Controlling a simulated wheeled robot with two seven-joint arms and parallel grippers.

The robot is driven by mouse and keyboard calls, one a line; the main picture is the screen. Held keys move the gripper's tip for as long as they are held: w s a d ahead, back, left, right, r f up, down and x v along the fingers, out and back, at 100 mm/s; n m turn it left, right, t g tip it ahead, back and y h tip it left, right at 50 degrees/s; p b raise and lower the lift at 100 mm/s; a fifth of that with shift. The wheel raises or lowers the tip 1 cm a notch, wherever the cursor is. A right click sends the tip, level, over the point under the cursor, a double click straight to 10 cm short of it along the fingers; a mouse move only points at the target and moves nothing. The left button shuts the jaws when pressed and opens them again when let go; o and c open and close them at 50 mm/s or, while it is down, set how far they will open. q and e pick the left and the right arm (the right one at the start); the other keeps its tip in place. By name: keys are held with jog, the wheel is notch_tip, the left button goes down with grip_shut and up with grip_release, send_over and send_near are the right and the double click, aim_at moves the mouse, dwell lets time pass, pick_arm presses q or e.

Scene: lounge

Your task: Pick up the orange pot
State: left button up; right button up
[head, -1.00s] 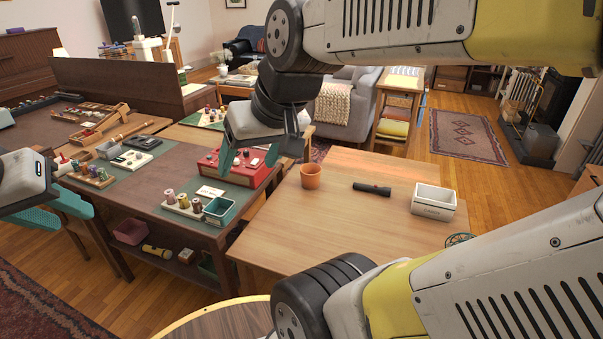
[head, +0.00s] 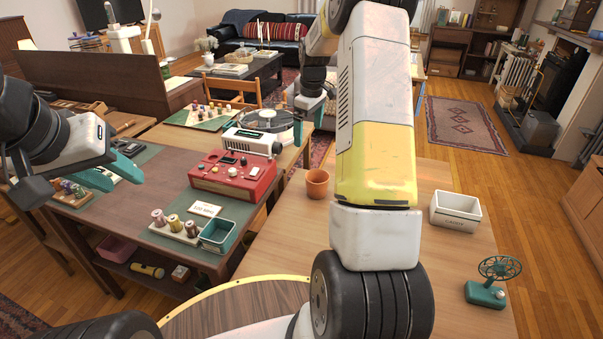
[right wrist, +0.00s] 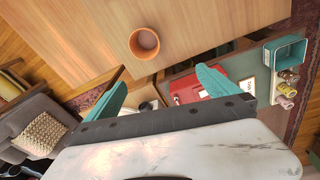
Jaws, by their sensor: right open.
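The orange pot (head: 317,183) stands upright on the light wooden table (head: 275,240), just left of my right forearm in the head view. In the right wrist view the pot (right wrist: 144,43) shows its open top beyond the fingers, near the table edge. My right gripper (right wrist: 162,85) is open and empty, with the pot apart from both teal fingers. In the head view this gripper (head: 312,108) is partly hidden behind my arm, above and beyond the pot. My left gripper (head: 109,173) is open and empty over the dark workbench at the left.
A white box (head: 455,211) and a green fan-like device (head: 487,285) stand on the table's right side. A red device (head: 234,175), spools (head: 174,222) and a teal tray (head: 217,234) crowd the workbench at left. The table around the pot is clear.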

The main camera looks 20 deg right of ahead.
jog(key=n+g, duration=0.1)
jog(key=n, duration=0.1)
send_near(317, 176)
notch_tip(317, 176, down, 2)
jog(key=s+a, duration=0.1)
jog(key=s, duration=0.2)
notch_tip(317, 176, down, 6)
jog(key=shift+s+a+r, duration=0.1)
jog(key=shift+a+r, duration=0.1)
jog(key=shift+r, duration=0.1)
jog(key=c, duration=1.6)
